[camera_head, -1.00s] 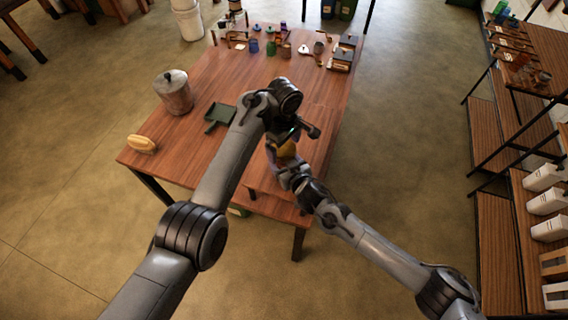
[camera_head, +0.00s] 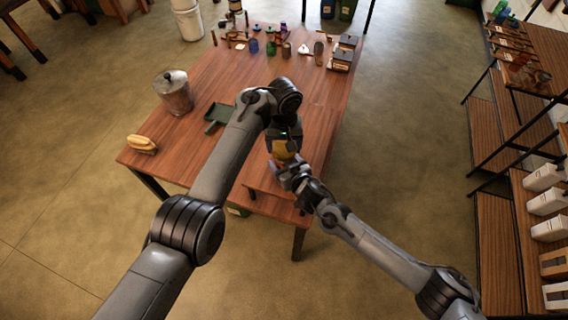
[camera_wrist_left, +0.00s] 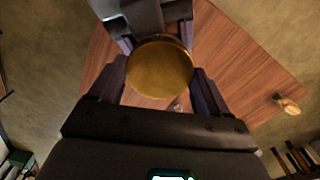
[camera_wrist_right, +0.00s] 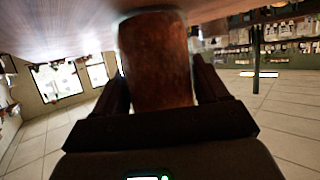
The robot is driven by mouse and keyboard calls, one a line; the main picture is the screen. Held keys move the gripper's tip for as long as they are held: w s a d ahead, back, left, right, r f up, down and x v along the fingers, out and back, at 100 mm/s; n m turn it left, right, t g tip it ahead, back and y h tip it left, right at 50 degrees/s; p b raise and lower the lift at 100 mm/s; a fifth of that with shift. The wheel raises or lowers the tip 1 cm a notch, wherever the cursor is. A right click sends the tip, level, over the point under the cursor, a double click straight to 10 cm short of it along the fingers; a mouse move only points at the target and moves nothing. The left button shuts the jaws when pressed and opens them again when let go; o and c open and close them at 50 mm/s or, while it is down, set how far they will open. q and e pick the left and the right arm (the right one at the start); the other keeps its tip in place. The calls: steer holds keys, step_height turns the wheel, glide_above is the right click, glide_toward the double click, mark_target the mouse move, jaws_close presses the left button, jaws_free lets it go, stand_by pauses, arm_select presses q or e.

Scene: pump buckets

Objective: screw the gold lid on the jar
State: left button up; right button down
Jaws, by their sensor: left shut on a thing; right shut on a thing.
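The gold lid (camera_head: 284,150) is above the front part of the table. In the left wrist view the round gold lid (camera_wrist_left: 160,68) lies between the fingers of my left gripper (camera_wrist_left: 160,82), which is shut on it. My right gripper (camera_head: 284,170) is just below and in front of the lid. In the right wrist view it is shut on a reddish-brown jar (camera_wrist_right: 157,62), which stands between its fingers. The lid hides the jar in the left wrist view. The contact between lid and jar is hidden, so I cannot tell whether they touch.
The wooden table (camera_head: 180,150) holds a lidded metal canister (camera_head: 174,92), a dark green dustpan-like tray (camera_head: 218,114) and a yellow brush (camera_head: 142,144) at the left. Several small jars and tools stand at its far end. A shelf (camera_head: 510,130) stands at the right.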

arm_select(q)
steer(key=m, duration=0.3)
steer(key=o, duration=1.1)
steer(key=shift+r, duration=2.25)
steer(key=shift+c, duration=0.2)
